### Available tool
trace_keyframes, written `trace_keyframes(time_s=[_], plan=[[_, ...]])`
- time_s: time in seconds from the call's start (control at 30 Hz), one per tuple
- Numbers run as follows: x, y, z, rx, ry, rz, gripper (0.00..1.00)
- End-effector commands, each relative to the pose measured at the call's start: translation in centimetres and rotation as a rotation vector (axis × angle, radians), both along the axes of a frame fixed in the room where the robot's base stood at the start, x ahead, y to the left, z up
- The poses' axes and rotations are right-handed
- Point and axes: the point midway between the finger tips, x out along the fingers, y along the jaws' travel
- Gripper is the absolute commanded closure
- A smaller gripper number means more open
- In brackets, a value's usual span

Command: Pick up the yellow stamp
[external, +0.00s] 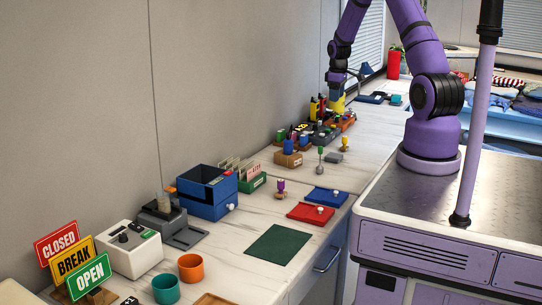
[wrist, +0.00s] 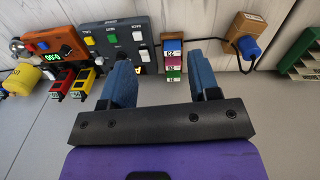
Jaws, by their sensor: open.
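The yellow stamp (wrist: 83,83) is a small yellow-and-black block with a label, left of my gripper in the wrist view. It stands right beside a similar red-and-black one (wrist: 61,84). In the external view the yellow stamp (external: 313,108) shows small in the cluster along the wall. My gripper (wrist: 165,72) has two blue fingers spread apart with nothing between them. The yellow stamp is outside the fingers, apart from the left one. In the external view the end of my arm is above the far part of the counter, and its fingers are hard to make out.
The wall bounds this row. The counter near the green mat (external: 278,244) is mostly clear.

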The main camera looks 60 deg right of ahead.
Motion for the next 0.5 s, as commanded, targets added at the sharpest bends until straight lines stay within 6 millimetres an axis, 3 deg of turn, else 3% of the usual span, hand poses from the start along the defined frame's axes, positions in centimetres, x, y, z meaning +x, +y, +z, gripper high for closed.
trace_keyframes(time_s=[0.03, 0.2, 0.5], plan=[[-0.6, -1.3, -2.1, 0.012, 0.014, -0.003, 0.44], [-2.0, -4.1, -7.0, 0.034, 0.032, 0.005, 0.44], [-2.9, -5.4, -10.8, 0.046, 0.042, 0.011, 0.44]])
